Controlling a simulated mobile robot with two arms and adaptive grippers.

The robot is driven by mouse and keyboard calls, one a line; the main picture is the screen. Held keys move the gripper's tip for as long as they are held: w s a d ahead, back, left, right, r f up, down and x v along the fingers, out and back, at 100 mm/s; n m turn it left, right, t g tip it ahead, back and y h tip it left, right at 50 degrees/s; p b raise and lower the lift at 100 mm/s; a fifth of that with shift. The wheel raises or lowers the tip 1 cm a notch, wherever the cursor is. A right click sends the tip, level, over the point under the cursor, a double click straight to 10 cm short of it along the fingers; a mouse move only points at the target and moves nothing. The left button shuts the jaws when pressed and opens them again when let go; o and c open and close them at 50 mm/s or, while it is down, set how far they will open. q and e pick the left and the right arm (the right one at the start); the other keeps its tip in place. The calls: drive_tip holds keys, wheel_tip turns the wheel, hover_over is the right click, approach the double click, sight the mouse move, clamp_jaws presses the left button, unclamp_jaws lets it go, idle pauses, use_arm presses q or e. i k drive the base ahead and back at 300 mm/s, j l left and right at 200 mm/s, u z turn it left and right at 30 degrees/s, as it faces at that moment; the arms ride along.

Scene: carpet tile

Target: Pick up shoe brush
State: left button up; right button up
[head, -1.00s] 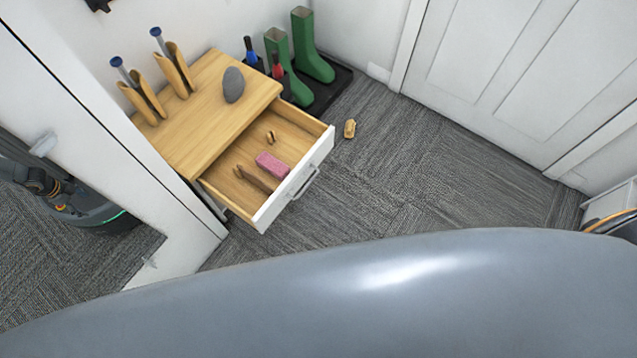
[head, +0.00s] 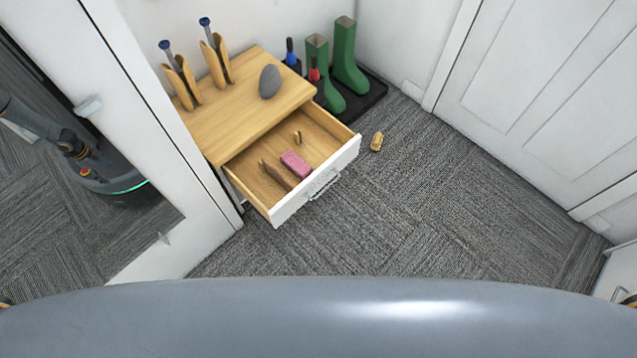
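A small tan, wooden-looking object (head: 376,141) lies on the carpet just right of the open drawer's front and looks like a shoe brush, though it is too small to be sure. The open drawer (head: 345,162) holds a pink block (head: 296,164), a long brown item (head: 276,177) that could also be a brush, and a small wooden piece (head: 298,137). Neither of my grippers is in view.
A wooden cabinet top (head: 232,117) holds a grey stone-like object (head: 270,81) and shoe trees in tan holders (head: 181,82). Green boots (head: 349,60) stand on a black tray (head: 371,95). A white door (head: 540,90) is at right. The carpet (head: 440,210) is clear in front.

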sight(376, 142)
drive_tip(key=i+l+u, duration=0.2)
drive_tip(key=i, duration=0.25)
drive_tip(key=i+l+u, duration=0.2)
drive_tip(key=i+l, duration=0.2)
drive_tip(key=i, duration=0.05)
